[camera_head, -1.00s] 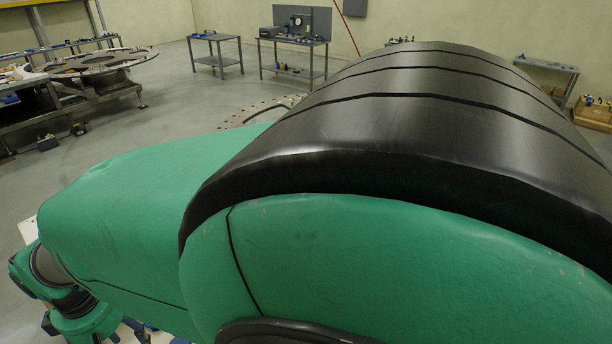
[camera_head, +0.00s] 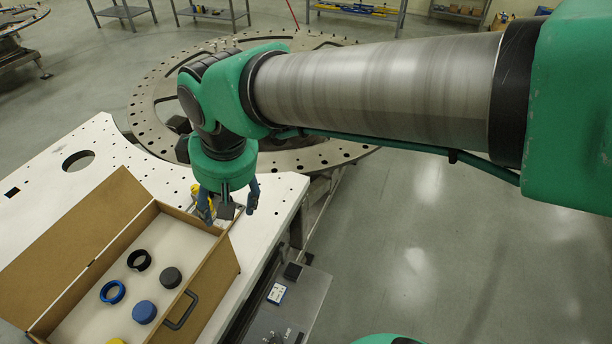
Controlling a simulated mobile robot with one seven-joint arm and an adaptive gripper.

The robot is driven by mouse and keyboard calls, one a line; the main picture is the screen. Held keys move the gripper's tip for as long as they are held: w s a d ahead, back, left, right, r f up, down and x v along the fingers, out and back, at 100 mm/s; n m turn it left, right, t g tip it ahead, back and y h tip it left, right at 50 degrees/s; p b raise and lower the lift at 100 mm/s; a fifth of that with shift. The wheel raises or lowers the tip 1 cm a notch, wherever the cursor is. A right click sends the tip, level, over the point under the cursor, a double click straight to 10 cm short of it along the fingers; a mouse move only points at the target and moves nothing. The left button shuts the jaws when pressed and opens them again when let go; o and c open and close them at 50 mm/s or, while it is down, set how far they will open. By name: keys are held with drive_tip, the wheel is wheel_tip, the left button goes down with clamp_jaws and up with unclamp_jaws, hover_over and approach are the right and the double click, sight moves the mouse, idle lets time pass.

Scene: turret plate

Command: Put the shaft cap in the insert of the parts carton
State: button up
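The open cardboard parts carton (camera_head: 215,274) stands on the white plate at lower left, its lid flap raised on the left. Its pale insert (camera_head: 110,295) holds a black ring (camera_head: 139,260), a blue ring (camera_head: 113,292), a dark grey round cap (camera_head: 171,278), a blue round cap (camera_head: 144,312) and a yellow piece (camera_head: 116,341) cut by the frame edge. I cannot tell which piece is the shaft cap. My gripper (camera_head: 229,206) points down near the carton's far right corner, its blue fingers apart. A small dark grey piece (camera_head: 228,212) shows between them; I see no clear grip on it.
A yellow object (camera_head: 197,190) shows behind my gripper. A large holed turret ring (camera_head: 310,157) lies beyond it. A black handle (camera_head: 181,311) sits on the carton's right side. A grey machine top (camera_head: 280,320) stands right of the plate.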

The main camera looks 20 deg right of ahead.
drive_tip(key=s+d+m+t, duration=0.1)
drive_tip(key=s+d+m, duration=0.2)
drive_tip(key=d, duration=0.6)
drive_tip(key=s+d+r+m+t+h, duration=0.1)
drive_tip(key=s+d+m, duration=0.2)
drive_tip(key=s+d, duration=0.4)
drive_tip(key=d, duration=0.3)
drive_tip(key=shift+s+d+r+t, duration=0.15)
drive_tip(key=shift+d+r+t, duration=0.1)
drive_tip(key=shift+t, duration=0.15)
wheel_tip(320, 180, down, 17)
drive_tip(key=b, duration=1.6)
drive_tip(key=shift+r+b, duration=0.2)
drive_tip(key=shift+b, duration=0.1)
